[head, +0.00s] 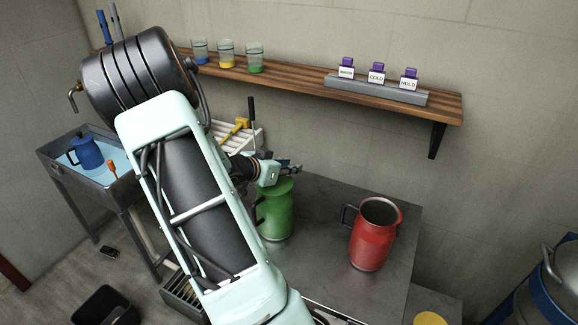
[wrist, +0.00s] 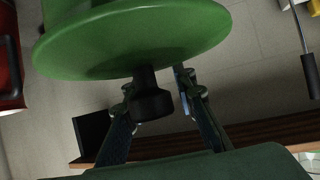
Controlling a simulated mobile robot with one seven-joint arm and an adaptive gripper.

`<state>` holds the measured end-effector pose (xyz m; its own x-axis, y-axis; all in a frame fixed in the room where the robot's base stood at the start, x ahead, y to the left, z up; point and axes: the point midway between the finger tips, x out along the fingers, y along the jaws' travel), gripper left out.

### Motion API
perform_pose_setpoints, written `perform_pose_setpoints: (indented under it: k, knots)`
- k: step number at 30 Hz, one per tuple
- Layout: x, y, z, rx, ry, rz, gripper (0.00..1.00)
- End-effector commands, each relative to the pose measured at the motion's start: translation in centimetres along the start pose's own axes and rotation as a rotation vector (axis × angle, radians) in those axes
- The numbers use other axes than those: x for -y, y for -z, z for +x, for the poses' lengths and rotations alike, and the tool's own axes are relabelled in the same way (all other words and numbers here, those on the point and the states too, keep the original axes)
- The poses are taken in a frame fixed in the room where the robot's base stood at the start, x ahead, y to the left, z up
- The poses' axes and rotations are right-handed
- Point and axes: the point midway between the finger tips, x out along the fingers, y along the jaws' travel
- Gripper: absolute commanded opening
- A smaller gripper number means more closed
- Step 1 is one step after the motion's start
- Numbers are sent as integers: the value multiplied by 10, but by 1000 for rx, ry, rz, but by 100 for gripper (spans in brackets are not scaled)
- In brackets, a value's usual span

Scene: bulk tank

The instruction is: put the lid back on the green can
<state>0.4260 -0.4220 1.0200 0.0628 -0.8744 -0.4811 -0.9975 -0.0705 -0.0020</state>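The green can (head: 275,220) stands on the grey metal bench, its handle at the left. The green lid (head: 276,186) is level over the can's mouth; I cannot tell whether it is fully seated. In the wrist view the lid (wrist: 130,40) fills the top, with its black knob (wrist: 152,100) pointing at my gripper. My gripper (head: 294,169) is at the knob; in the wrist view my gripper (wrist: 155,92) has a finger on each side of it. A gap shows between the knob and the right finger; the left finger is close to it or touching.
A red open can (head: 374,235) stands right of the green can on the bench (head: 325,205). A wall shelf (head: 310,82) behind holds several jars and purple-topped blocks labelled COLD and HOLD. A sink with a blue jug (head: 86,152) is left.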

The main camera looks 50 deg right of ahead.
Motion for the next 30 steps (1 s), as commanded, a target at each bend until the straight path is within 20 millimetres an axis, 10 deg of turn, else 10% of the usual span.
perform_pose_setpoints:
  k: [8,30]
  knots:
    - [1,0,-8,0,2,1,25]
    - [0,0,-120,0,1,0,25]
